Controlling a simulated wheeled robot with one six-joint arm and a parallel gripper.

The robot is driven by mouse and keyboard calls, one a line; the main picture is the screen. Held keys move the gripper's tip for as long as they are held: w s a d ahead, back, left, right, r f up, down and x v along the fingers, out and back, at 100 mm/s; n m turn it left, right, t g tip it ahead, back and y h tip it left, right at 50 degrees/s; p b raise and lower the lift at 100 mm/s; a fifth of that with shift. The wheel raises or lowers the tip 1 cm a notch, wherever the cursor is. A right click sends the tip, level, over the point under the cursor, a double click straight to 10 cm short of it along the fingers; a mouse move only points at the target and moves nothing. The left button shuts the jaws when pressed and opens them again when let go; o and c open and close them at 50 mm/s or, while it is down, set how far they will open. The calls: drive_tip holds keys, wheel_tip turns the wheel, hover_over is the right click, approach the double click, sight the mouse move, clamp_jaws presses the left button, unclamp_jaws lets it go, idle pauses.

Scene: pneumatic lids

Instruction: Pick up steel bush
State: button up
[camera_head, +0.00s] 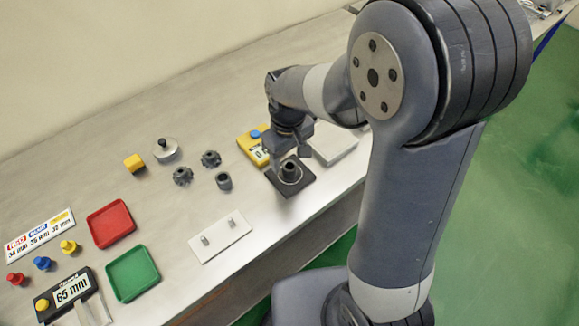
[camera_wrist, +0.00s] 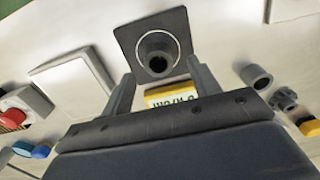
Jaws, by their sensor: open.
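A dark grey hollow bush (camera_head: 289,168) stands upright on a black square plate (camera_head: 306,187) with a pale ring around it. In the wrist view, the bush (camera_wrist: 157,50) shows its open bore, and the plate (camera_wrist: 126,33) lies beneath it. A second grey hollow bush (camera_head: 223,182) stands on the bench to the left; it also shows in the wrist view (camera_wrist: 256,77). I cannot tell for sure which is the steel bush. My gripper (camera_head: 287,153) is open and empty, close above the plate. In the wrist view, its fingers (camera_wrist: 161,84) are apart, just short of the bush.
A yellow gauge (camera_head: 251,147) lies behind the plate and a pale block (camera_head: 336,146) to its right. Red (camera_head: 110,223) and green (camera_head: 133,273) trays lie left. A white plate with two pins (camera_head: 220,238) lies nearer the edge.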

sight(290, 165)
drive_tip(key=shift+s+d+f, duration=0.1)
drive_tip(key=shift+f, duration=1.75)
drive_tip(key=shift+c, duration=0.4)
drive_tip(key=shift+r, duration=0.1)
drive_tip(key=c, duration=1.2)
